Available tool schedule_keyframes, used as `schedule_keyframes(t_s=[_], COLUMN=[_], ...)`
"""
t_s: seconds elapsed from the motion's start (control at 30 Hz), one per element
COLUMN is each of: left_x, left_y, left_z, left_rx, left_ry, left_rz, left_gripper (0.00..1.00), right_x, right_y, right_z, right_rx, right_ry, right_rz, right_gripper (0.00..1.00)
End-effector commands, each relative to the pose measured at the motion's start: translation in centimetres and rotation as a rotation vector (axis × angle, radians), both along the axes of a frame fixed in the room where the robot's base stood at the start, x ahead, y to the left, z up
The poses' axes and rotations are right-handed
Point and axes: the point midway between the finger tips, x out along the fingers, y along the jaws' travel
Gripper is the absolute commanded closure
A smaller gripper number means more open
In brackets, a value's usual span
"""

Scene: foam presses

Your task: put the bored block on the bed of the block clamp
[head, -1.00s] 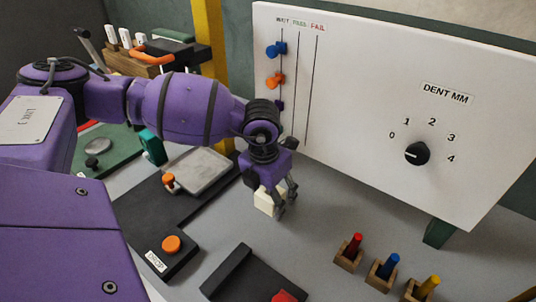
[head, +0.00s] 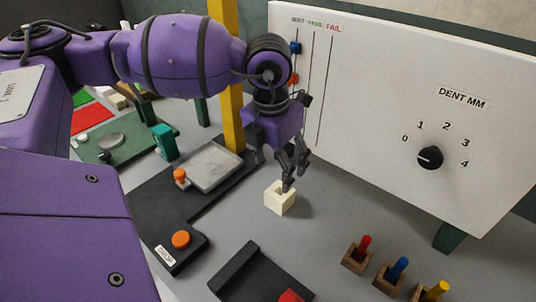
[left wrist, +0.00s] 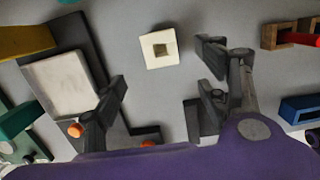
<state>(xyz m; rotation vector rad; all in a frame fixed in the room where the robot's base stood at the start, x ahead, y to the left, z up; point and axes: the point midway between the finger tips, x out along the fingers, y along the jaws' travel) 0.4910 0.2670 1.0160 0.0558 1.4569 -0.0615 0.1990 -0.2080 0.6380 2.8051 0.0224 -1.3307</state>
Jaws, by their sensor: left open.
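The bored block (head: 280,198) is a small cream cube standing upright on the grey table in the head view. My left gripper (head: 291,168) is open and empty, just above and beyond the block in the head view. In the left wrist view the open fingers (left wrist: 162,84) are apart, with the block ahead of them, untouched. A black fixture (head: 247,272) with a raised wall and a red part, cut off at the bottom edge, may be the block clamp.
A black press base with a grey plate (head: 208,167), orange knobs and a yellow column (head: 226,60) stands left of the block. A white dial board (head: 390,110) rises behind. Red, blue and yellow pegs in wooden holders (head: 390,275) stand at right. Table around the block is clear.

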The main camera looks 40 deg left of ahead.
Motion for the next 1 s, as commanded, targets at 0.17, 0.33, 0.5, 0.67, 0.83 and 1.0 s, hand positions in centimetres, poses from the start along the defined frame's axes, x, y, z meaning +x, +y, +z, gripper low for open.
schedule_keyframes(t_s=[0.17,0.33,0.5,0.67,0.83,1.0], left_x=[-2.5,-4.0,-3.7,-2.5,-1.2,-0.5], left_y=[0.7,0.6,0.6,0.5,0.2,0.2], left_z=[-5.2,-8.5,-8.3,-6.0,-4.2,-6.0], left_rx=[-0.011,-0.033,-0.036,-0.03,-0.023,-0.024], left_ry=[0.084,0.05,-0.071,-0.197,-0.282,-0.28], left_rz=[0.015,0.006,0.0,-0.005,-0.007,-0.002], left_gripper=[0.33,0.33,0.33,0.33,0.33,0.33], right_x=[-1.2,-2.5,-2.4,-1.3,-0.5,-0.7], right_y=[0.0,0.0,0.1,0.2,0.4,0.3], right_z=[-1.9,-4.3,-5.4,-5.1,-4.8,-5.0], right_rx=[0.0,-0.001,-0.002,-0.003,-0.004,-0.006], right_ry=[0.027,0.058,0.063,0.041,0.029,0.033], right_rz=[0.0,0.003,0.007,0.011,0.016,0.016], right_gripper=[0.6,0.6,0.6,0.6,0.6,0.6])
